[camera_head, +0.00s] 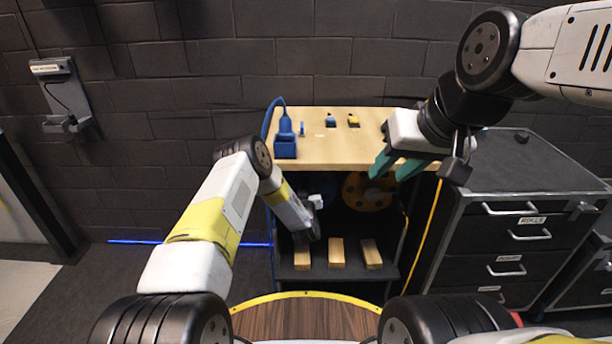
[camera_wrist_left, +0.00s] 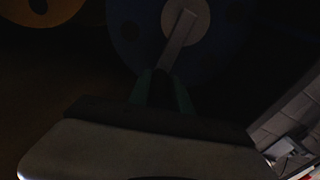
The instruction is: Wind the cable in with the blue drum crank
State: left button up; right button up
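The blue drum (camera_wrist_left: 130,45) fills the top of the left wrist view, dark, with a grey hub. Its grey crank arm (camera_wrist_left: 178,42) slants down from the hub to the lower left. My left gripper (camera_wrist_left: 162,78) has its green fingertips at the crank's lower end, with a gap visible between them. It is too dark to tell whether they grip the crank's handle. In the head view my left forearm reaches under the bench top, and the blue drum is mostly hidden there. My right gripper (camera_head: 396,166) is open and empty, in front of the bench's right edge.
A wooden-topped bench (camera_head: 325,152) holds a blue plug tool (camera_head: 285,140) with a blue cable, a blue button (camera_head: 330,119) and a yellow button (camera_head: 353,121). An orange drum (camera_head: 368,191) sits below. Several wooden blocks (camera_head: 336,253) lie on the lower shelf. A drawer cabinet (camera_head: 520,205) stands right.

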pick_arm(q)
grip_shut()
dwell(1.1)
